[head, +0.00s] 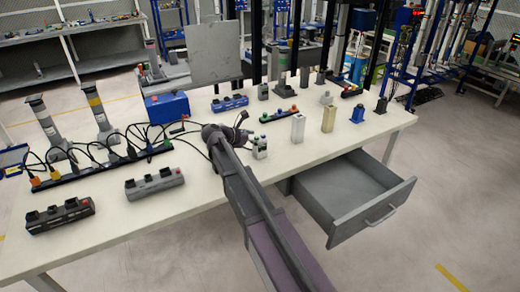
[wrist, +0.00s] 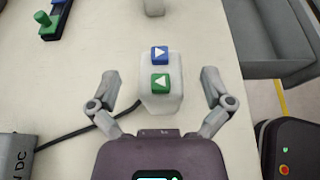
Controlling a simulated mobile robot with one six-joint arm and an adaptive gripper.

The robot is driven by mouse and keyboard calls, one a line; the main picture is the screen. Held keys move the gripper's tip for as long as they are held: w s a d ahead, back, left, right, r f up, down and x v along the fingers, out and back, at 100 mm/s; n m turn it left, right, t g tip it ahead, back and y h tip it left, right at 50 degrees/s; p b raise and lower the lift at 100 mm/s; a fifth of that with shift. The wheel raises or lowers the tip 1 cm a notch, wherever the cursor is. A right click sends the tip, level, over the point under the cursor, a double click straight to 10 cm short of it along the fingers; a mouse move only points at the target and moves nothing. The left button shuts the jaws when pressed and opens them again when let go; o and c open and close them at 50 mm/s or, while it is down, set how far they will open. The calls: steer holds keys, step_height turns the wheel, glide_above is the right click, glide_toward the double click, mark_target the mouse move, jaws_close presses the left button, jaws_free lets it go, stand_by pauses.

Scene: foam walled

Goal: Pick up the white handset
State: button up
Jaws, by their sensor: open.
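The white handset (wrist: 160,98) stands on the pale table, with a blue arrow button and a green arrow button on its top face. In the head view, the handset (head: 260,148) is near the table's front edge, just right of my arm. My gripper (wrist: 160,77) is open, with one finger on each side of the handset. Gaps show between the fingers and its sides, and nothing is held. My arm partly hides the gripper in the head view.
A black cable (wrist: 75,137) runs beside the handset on the left. A strip with coloured buttons (head: 279,115) and a white block (head: 298,128) stand beyond it. An open grey drawer (head: 350,190) juts from the table's front on the right.

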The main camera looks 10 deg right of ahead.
stand_by(0.3)
jaws_close()
steer(key=shift+r, duration=0.2)
step_height(320, 180, up, 3)
steer(key=p, duration=0.3)
steer(key=shift+s+r+p, duration=0.25)
steer(key=shift+r+p, duration=0.1)
steer(key=shift+p, duration=0.15)
steer(key=s+a+p, duration=0.1)
steer(key=s+a, duration=0.1)
steer(key=s, duration=1.3)
steer(key=shift+s+a+r, duration=0.15)
steer(key=shift+r, duration=0.3)
